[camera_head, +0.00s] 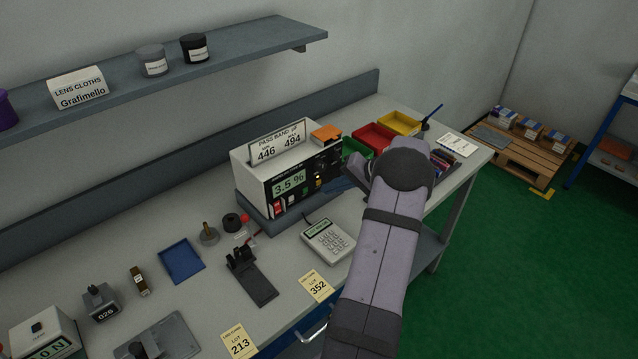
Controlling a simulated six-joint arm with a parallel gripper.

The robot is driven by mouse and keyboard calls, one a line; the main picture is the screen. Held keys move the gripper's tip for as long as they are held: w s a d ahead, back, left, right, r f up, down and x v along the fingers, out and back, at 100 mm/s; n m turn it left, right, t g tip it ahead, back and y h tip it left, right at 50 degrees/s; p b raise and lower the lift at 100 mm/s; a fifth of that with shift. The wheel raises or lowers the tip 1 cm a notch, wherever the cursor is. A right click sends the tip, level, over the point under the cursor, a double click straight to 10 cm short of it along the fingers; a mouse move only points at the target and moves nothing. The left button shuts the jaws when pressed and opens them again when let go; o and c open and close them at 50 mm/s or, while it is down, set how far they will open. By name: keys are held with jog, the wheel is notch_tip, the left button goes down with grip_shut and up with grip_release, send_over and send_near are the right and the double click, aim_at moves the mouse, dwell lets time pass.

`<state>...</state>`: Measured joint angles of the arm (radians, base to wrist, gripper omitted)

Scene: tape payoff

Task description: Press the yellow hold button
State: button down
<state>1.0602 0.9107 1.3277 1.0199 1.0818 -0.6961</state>
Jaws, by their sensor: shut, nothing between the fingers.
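A white box-shaped instrument (244,180) with a black front panel stands on a low grey plinth on the bench. Its green display reads 3.5 %. A small yellow button (319,177) shows on the right part of the panel, with red and white controls at the lower left. My gripper (346,172) is shut and empty, just right of the panel and close to the yellow button. Whether it touches the panel cannot be told. My wrist and forearm hide much of the gripper and the bench behind it.
A calculator-like keypad (328,241) lies in front of the instrument. Green, red (373,137) and yellow (399,123) bins stand behind my wrist. A sign reading PASS BAND 446 494 (277,142) and an orange block (326,133) top the instrument. A shelf (240,57) hangs above left.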

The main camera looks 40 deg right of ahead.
jog(key=shift+w+b, duration=0.55)
jog(key=shift+w, duration=0.25)
dwell(1.4)
jog(key=shift+s, duration=0.2)
jog(key=shift+s+b, duration=0.45)
jog(key=shift+s, duration=0.15)
jog(key=shift+s, duration=0.15)
jog(key=shift+s+b, duration=0.8)
jog(key=shift+s, duration=1.55)
